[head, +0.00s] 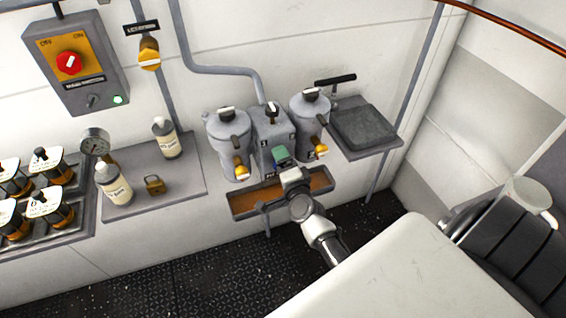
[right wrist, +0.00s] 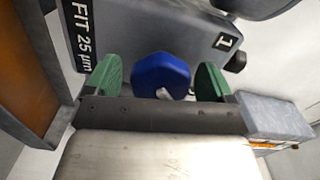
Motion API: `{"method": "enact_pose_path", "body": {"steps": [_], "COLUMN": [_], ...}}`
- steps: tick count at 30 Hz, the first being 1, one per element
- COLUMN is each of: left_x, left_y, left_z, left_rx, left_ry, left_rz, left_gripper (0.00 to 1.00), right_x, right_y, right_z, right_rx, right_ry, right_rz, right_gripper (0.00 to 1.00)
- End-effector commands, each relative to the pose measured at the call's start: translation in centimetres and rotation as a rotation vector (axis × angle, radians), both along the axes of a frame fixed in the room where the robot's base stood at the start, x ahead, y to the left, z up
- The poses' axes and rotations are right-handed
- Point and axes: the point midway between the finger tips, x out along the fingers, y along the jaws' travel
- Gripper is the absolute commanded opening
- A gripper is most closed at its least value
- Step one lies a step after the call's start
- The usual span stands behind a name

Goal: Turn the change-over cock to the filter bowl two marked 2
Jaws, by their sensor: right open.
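The filter unit has two grey bowls, a left bowl (head: 229,142) and a right bowl (head: 309,118), with a grey block (head: 268,150) between them. A dark handle with a white mark (head: 271,111) stands on top of the block. In the right wrist view a blue knob (right wrist: 161,76) sits between the green finger pads of my right gripper (right wrist: 161,82). The pads are apart, with gaps on both sides of the knob. The block there shows a "1" (right wrist: 227,42) and "FIT 25 µm". In the head view my right gripper (head: 281,158) is at the block's front; it hides the knob. My left gripper is out of view.
A brown-bottomed drip tray (head: 318,180) hangs below the filter unit. Yellow-handled taps (head: 241,171) project from the bowls. A shelf (head: 185,188) with bottles and a padlock is at the left. A shelf with a dark pad (head: 365,127) is at the right.

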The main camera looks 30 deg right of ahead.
Motion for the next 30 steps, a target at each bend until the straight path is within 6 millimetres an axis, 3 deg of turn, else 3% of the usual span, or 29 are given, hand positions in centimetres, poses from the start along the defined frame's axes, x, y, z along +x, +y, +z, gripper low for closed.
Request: {"method": "enact_pose_path", "body": {"steps": [5,18,24,30], "left_x": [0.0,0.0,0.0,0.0], "left_y": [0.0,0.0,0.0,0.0], "left_z": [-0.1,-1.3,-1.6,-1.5], "left_rx": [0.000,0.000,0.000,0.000], "left_ry": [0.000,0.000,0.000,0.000], "left_rz": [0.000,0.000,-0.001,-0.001], "left_gripper": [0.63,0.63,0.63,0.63], "right_x": [-0.8,-8.8,-10.4,-10.5], "right_y": [0.2,2.1,2.5,2.5], "right_z": [-0.1,-0.3,-0.1,0.0], "right_rx": [0.000,0.000,0.000,0.000], "right_ry": [0.000,0.002,0.001,0.000], "right_rz": [0.001,0.000,0.000,0.000], "right_gripper": [0.84,0.84,0.84,0.84]}}
